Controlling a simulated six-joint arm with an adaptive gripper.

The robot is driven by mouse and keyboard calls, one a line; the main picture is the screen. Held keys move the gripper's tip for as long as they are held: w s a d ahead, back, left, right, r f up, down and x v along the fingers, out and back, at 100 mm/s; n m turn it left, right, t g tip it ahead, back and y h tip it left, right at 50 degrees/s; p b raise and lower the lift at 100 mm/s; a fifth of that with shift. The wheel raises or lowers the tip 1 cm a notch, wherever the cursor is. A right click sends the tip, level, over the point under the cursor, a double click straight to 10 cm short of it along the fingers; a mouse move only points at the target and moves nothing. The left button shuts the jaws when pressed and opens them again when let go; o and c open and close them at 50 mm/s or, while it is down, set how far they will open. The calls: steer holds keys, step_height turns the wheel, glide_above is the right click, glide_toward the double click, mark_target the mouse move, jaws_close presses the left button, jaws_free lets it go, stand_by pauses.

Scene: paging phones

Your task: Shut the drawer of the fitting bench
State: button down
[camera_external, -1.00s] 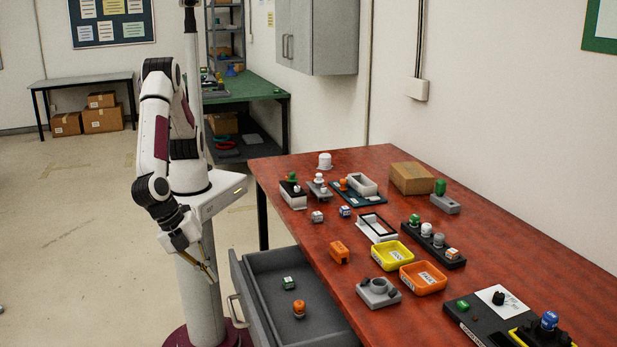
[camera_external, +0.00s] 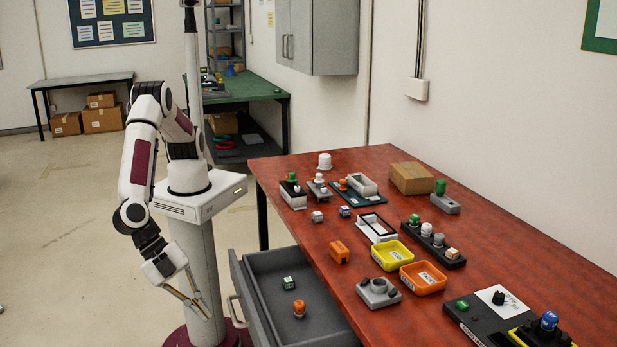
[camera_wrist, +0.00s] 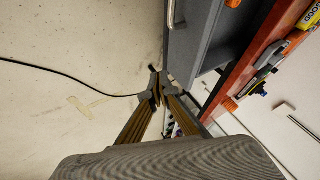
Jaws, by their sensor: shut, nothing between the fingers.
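The grey drawer (camera_external: 270,262) of the bench stands pulled out from under the red-brown bench top (camera_external: 330,262). Its light bar handle (camera_external: 236,311) is on its left-hand front. A green-and-white block (camera_external: 289,283) and an orange part (camera_external: 299,309) lie inside. In the wrist view the drawer (camera_wrist: 190,45) is at upper middle with its handle (camera_wrist: 171,14) at the top. My gripper (camera_external: 207,312) is shut and empty, pointing down, left of the handle and apart from it. Its fingertips (camera_wrist: 158,84) show at the centre of the wrist view, near a drawer corner.
The bench top holds a yellow tray (camera_external: 392,255), an orange tray (camera_external: 423,278), a cardboard box (camera_external: 411,178) and several small parts. The floor left of the drawer is open. A black cable (camera_wrist: 70,78) crosses the floor in the wrist view.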

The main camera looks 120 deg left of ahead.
stand_by(0.4)
steer(key=w+a+f, duration=0.3)
steer(key=w+f, duration=0.5)
steer(key=shift+w+a, duration=0.3)
steer(key=shift+w, duration=0.1)
stand_by(0.4)
stand_by(0.3)
steer(key=w+a, duration=1.6)
steer(key=shift+s+d, duration=0.1)
